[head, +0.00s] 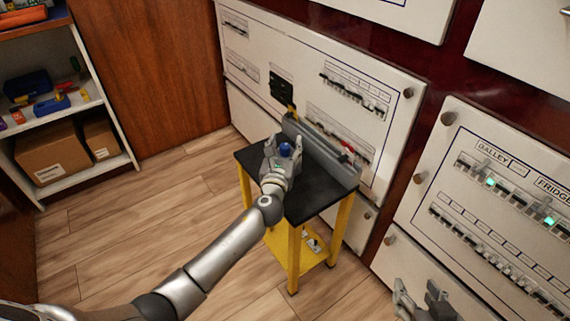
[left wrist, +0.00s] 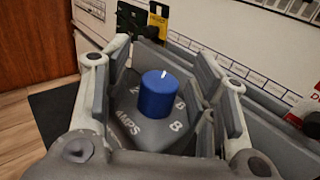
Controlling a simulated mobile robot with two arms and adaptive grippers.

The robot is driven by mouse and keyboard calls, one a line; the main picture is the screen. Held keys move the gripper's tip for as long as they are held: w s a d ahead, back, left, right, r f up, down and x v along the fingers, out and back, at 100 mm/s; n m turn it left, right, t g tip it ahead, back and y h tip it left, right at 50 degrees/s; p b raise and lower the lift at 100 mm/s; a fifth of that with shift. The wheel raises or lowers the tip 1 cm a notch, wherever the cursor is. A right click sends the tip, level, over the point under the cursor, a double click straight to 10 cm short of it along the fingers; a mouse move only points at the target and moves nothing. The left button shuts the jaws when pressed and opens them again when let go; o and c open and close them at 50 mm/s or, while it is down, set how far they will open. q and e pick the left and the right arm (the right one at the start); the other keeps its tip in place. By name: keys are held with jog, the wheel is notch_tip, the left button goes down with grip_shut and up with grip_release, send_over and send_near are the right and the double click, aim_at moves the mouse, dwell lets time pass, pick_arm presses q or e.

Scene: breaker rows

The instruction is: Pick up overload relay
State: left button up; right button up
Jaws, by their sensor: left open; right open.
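The overload relay is a grey block with a round blue dial (head: 285,149) and white AMPS markings. It sits on the black top of a small yellow-legged cart (head: 318,205). In the left wrist view the dial (left wrist: 159,94) is near the middle, between the fingers. My left gripper (head: 283,155) is open, with its fingers on either side of the relay. I cannot tell whether they touch it. My right gripper (head: 424,292) is open and empty at the lower right of the head view, away from the cart.
A grey raised bin edge (head: 322,155) runs along the cart's back, with a yellow-and-black item (left wrist: 157,22) and a red item (head: 347,146) there. Breaker panels (head: 400,95) stand close behind. A shelf with boxes (head: 50,152) is at left. The wooden floor is clear.

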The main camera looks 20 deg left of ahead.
pick_arm(q)
grip_shut()
dwell(0.3)
jog(key=shift+r, duration=0.1)
dwell(0.4)
